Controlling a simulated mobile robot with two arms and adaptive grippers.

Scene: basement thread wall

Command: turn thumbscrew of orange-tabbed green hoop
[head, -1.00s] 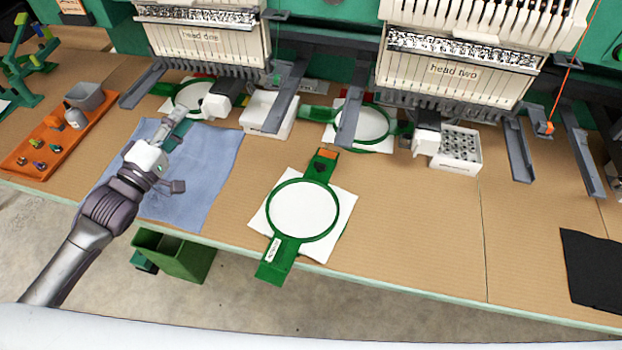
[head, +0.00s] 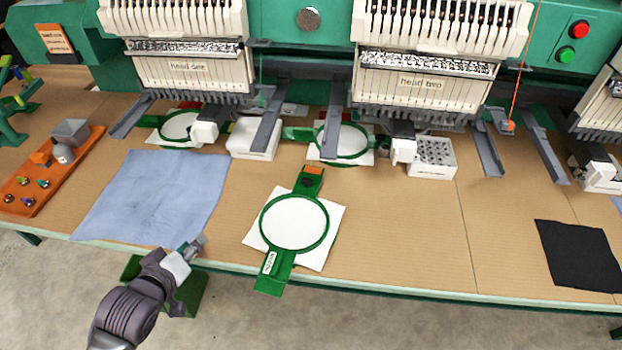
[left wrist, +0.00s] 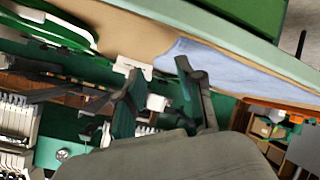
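The orange-tabbed green hoop (head: 327,232) lies flat on a white cloth (head: 336,216) near the table's front edge in the head view. Its orange tab (head: 313,170) points to the back, with a dark thumbscrew (head: 307,182) just in front of it. A labelled green arm (head: 275,275) reaches over the front edge. My left gripper (head: 198,243) is at the front edge, left of the hoop and apart from it. In the left wrist view my left gripper (left wrist: 160,72) has its fingers spread with nothing between them. My right gripper is not in view.
Two more green hoops, one left (head: 181,126) and one right (head: 343,140), sit under the machine heads. A blue cloth (head: 150,195), an orange tray (head: 50,180) and a black cloth (head: 580,255) lie on the table. A green bin (head: 190,292) is below the front edge.

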